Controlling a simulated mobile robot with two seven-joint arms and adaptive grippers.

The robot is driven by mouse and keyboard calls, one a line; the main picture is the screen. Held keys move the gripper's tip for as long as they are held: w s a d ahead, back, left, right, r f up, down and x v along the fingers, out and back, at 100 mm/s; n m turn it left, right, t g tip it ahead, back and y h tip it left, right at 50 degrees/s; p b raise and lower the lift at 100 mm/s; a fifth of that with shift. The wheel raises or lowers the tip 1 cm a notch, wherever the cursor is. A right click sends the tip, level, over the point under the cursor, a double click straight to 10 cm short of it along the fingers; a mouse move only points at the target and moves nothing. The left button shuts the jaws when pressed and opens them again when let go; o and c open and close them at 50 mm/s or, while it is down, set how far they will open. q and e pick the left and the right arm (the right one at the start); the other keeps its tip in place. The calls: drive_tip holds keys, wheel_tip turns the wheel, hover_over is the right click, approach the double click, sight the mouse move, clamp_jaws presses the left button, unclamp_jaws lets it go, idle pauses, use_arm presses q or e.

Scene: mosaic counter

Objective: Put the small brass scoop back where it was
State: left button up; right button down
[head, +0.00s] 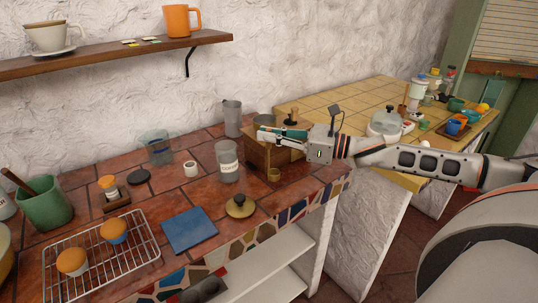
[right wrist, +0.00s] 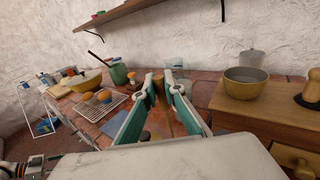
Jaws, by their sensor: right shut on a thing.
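My left gripper is not in view.
A labelled glass jar (head: 228,162) and a tall grey cup (head: 232,118) stand close left of the box. A brass lid (head: 240,206), blue square (head: 188,230) and wire rack (head: 145,226) lie nearer the front. The tiled counter between them has small free patches.

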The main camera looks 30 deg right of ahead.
sight(269, 150)
drive_tip(key=shift+f, duration=2.8)
drive_tip(key=c, duration=2.1)
unclamp_jaws()
drive_tip(key=shift+c, duration=0.2)
drive_tip(key=shift+s, duration=0.1)
